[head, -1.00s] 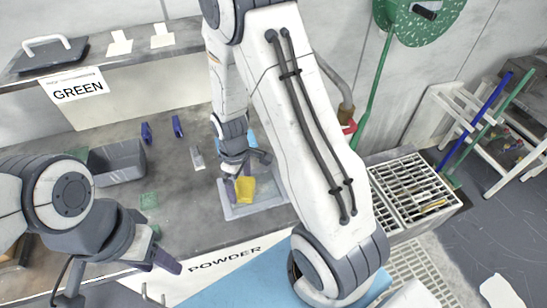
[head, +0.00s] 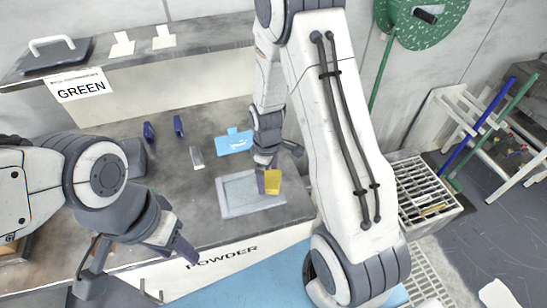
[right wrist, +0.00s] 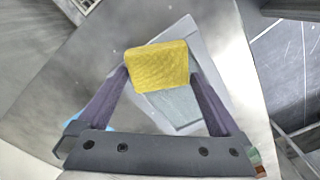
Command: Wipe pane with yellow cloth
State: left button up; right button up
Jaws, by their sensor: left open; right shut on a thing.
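The pane (head: 238,196) is a pale rectangle with a lighter frame, lying flat on the grey bench. It also shows in the right wrist view (right wrist: 177,112), partly hidden by the cloth. My right gripper (head: 268,178) is shut on the yellow cloth (head: 273,183), at the upper right part of the pane. In the right wrist view the cloth (right wrist: 157,66) is a folded block between the two fingertips. I cannot tell if it touches the pane. My left gripper (head: 184,248) is open and empty, low at the bench's front edge, away from the pane.
A light blue sign (head: 234,142) lies just behind the pane. A small grey-white piece (head: 197,157) and two dark blue pieces (head: 149,131) lie to its left. A white slatted rack (head: 421,188) stands right of the bench. My left arm covers the bench's left side.

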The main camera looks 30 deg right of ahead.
notch_tip(320, 180, up, 2)
jog(key=shift+a+r+p, duration=0.15)
jog(key=shift+r+p, duration=0.1)
jog(key=shift+p, duration=0.35)
notch_tip(320, 180, up, 5)
jog(key=p, duration=0.4)
jog(key=shift+f, duration=0.1)
pick_arm(q)
notch_tip(320, 180, up, 6)
jog(key=shift+d, duration=0.3)
pick_arm(e)
jog(key=shift+f, duration=0.1)
